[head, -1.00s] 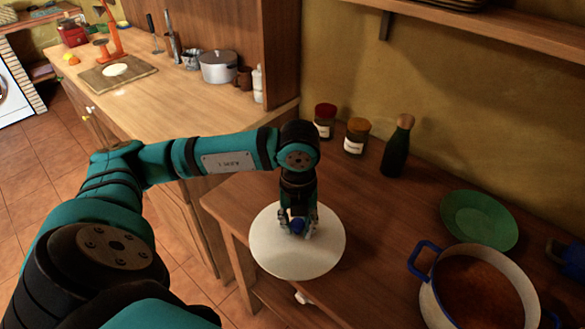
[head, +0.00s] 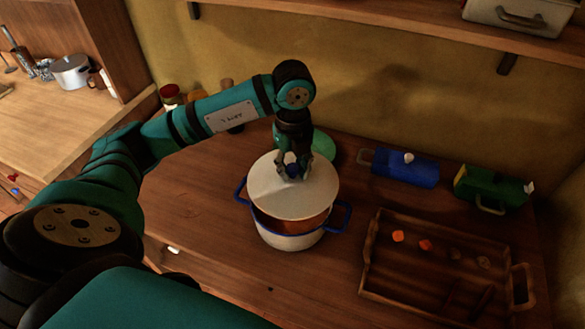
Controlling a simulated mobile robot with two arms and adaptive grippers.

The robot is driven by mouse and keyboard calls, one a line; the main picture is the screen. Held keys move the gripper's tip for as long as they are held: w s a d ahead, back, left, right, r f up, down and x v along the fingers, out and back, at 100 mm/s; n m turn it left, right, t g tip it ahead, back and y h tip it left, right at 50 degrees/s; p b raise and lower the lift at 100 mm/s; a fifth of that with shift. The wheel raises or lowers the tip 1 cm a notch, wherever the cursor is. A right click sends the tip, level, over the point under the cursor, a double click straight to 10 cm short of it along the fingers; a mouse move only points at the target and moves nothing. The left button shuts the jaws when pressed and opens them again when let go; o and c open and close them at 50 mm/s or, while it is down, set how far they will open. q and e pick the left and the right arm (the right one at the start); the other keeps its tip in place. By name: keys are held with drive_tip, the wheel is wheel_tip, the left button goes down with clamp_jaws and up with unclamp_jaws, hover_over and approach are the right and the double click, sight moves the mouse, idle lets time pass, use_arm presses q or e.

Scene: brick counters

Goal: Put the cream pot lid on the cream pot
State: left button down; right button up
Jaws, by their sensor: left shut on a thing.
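The cream pot lid (head: 300,203) is a round cream disc with a blue knob. My left gripper (head: 292,172) is shut on its knob and holds it over the cream pot. The cream pot (head: 290,241) has blue handles and stands on the wooden counter. Its reddish-brown contents show in a gap at the front and right, below the lid. The lid covers the back of the opening; whether it touches the rim there I cannot tell. My right gripper is not in view.
A wooden tray (head: 375,285) with several small pieces lies to the right. Behind it are a blue lidded dish (head: 405,170) and a green one (head: 488,188). A green plate (head: 323,144) is behind the gripper. A shelf (head: 400,32) runs above.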

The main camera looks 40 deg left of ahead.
sight(291, 176)
use_arm(q)
drive_tip(key=shift+a, duration=0.3)
drive_tip(key=shift+f, duration=0.2)
drive_tip(key=shift+f+b, duration=0.5)
drive_tip(key=shift+b, duration=0.2)
wheel_tip(291, 176, down, 3)
drive_tip(key=b, duration=0.2)
drive_tip(key=shift+f+b, duration=0.15)
drive_tip(key=shift+b, duration=0.2)
drive_tip(key=shift+f+b, duration=0.5)
drive_tip(key=shift+f, duration=0.15)
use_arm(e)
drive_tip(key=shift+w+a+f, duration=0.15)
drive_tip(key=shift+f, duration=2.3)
use_arm(q)
drive_tip(key=shift+f, duration=0.1)
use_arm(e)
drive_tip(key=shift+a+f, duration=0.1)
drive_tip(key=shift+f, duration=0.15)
use_arm(q)
drive_tip(key=shift+f+b, duration=0.4)
drive_tip(key=shift+b, duration=0.25)
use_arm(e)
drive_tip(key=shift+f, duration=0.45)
